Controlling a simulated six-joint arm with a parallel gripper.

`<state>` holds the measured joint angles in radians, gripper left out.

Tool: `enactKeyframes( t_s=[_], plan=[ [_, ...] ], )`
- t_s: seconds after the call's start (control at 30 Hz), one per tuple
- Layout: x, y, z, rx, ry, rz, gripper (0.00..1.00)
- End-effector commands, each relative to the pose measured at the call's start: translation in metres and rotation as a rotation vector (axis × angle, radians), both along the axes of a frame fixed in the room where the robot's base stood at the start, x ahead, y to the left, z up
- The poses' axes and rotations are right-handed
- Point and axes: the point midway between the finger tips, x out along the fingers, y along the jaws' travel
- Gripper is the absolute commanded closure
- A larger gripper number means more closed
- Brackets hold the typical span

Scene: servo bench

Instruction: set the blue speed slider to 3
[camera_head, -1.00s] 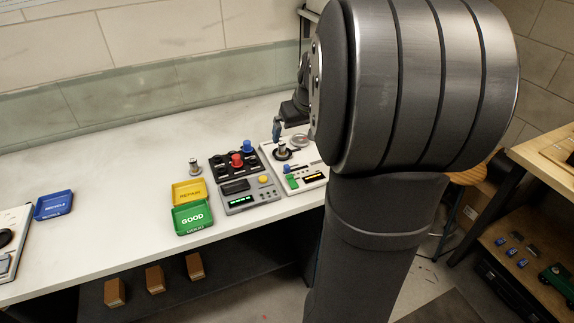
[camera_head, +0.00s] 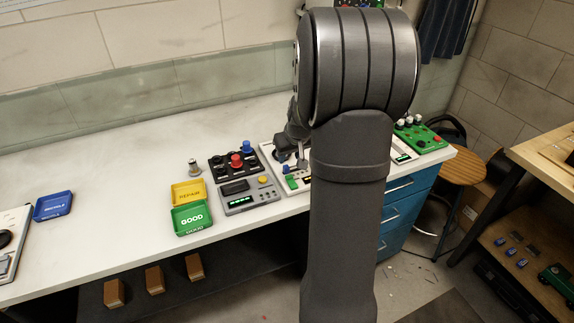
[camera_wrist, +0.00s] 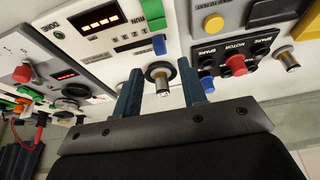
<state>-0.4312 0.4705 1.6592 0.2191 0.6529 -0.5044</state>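The blue speed slider (camera_wrist: 158,44) shows as a small blue cap on the white panel (camera_wrist: 105,42) in the wrist view, below a green switch (camera_wrist: 152,8). In the head view the slider (camera_head: 286,169) is a small blue spot beside my wrist. My gripper (camera_wrist: 158,72) is open, with dark blue fingers apart. The slider lies just beyond the fingertips, between their lines, and nothing is held. A metal shaft in a black ring (camera_wrist: 162,81) shows between the fingers. I cannot read the slider's scale. My arm hides part of the panel in the head view.
A panel with red and blue knobs (camera_head: 233,161) and a grey box with a yellow button (camera_head: 250,196) stand left of the white panel. Yellow (camera_head: 188,190) and green (camera_head: 192,217) trays lie further left. A green board (camera_head: 423,137) is on the right.

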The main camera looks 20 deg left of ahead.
Motion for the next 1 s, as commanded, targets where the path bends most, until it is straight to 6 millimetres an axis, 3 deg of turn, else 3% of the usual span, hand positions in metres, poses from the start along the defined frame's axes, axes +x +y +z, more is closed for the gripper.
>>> enactKeyframes(
  t_s=[0.1, 0.3, 0.5, 0.8, 1.0],
  plan=[
    [0.006, 0.006, -0.022, -0.001, 0.003, 0.001, 0.62],
    [0.013, 0.014, -0.047, -0.001, 0.002, 0.0, 0.62],
    [0.017, 0.017, -0.058, -0.001, 0.001, 0.0, 0.62],
    [0.017, 0.018, -0.059, 0.0, 0.0, 0.0, 0.62],
    [0.017, 0.018, -0.059, 0.0, 0.0, 0.0, 0.99]
  ],
)
